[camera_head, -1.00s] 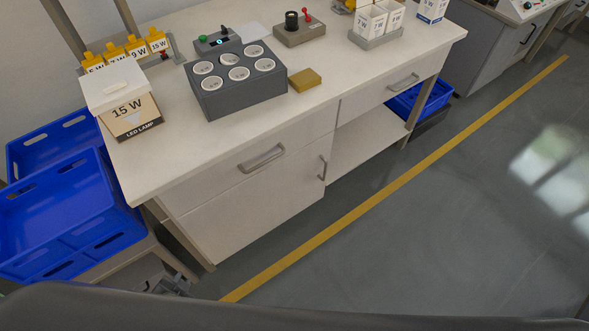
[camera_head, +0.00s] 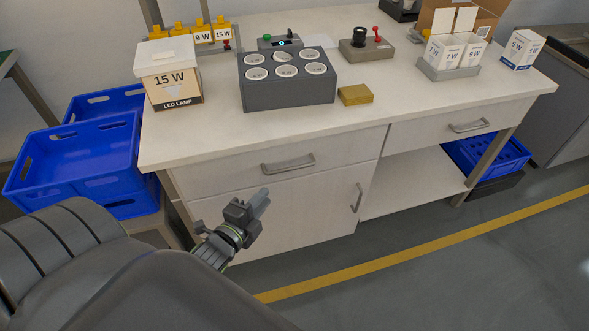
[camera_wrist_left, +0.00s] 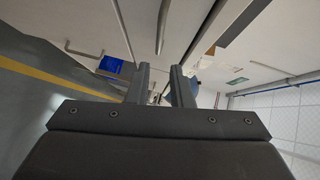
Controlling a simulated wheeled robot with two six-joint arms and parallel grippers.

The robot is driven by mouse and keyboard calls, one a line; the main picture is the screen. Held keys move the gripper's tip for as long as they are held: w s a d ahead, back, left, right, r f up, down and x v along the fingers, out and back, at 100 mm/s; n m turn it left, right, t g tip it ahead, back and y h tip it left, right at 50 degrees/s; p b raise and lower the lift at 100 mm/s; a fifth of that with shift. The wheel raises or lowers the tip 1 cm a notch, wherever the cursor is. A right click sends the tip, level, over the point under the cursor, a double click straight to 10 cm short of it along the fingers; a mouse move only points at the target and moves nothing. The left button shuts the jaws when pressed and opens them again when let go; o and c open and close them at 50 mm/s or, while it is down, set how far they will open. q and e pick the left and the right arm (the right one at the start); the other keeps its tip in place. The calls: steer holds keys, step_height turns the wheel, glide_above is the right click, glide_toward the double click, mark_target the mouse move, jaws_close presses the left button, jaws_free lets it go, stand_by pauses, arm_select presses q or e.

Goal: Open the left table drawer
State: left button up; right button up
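The left table drawer (camera_head: 232,174) is shut, its front flush under the white tabletop. Its grey bar handle (camera_head: 288,165) is clear of my gripper. My left gripper (camera_head: 264,197) is in front of the table, a little below and left of that handle in the head view, apart from it. In the left wrist view its two fingers (camera_wrist_left: 158,86) stand apart with nothing held between them. That view looks along the table front at a tilt. My right gripper is not in view.
A cupboard door with an upright handle (camera_head: 357,198) is below the drawer. The right drawer (camera_head: 455,126) is shut. Blue crates (camera_head: 75,160) stand left of the table. A lamp box (camera_head: 170,85) and a grey socket block (camera_head: 290,92) are on top. The floor in front is clear.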

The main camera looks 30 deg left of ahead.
mark_target(291, 169)
arm_select(q)
steer(key=w, duration=0.4)
steer(key=w+f, duration=0.1)
steer(key=w, duration=0.4)
steer(key=w+a+f+b, duration=0.1)
steer(key=w, duration=0.4)
steer(key=shift+w+f, duration=0.1)
steer(key=shift+w, duration=0.05)
jaws_close()
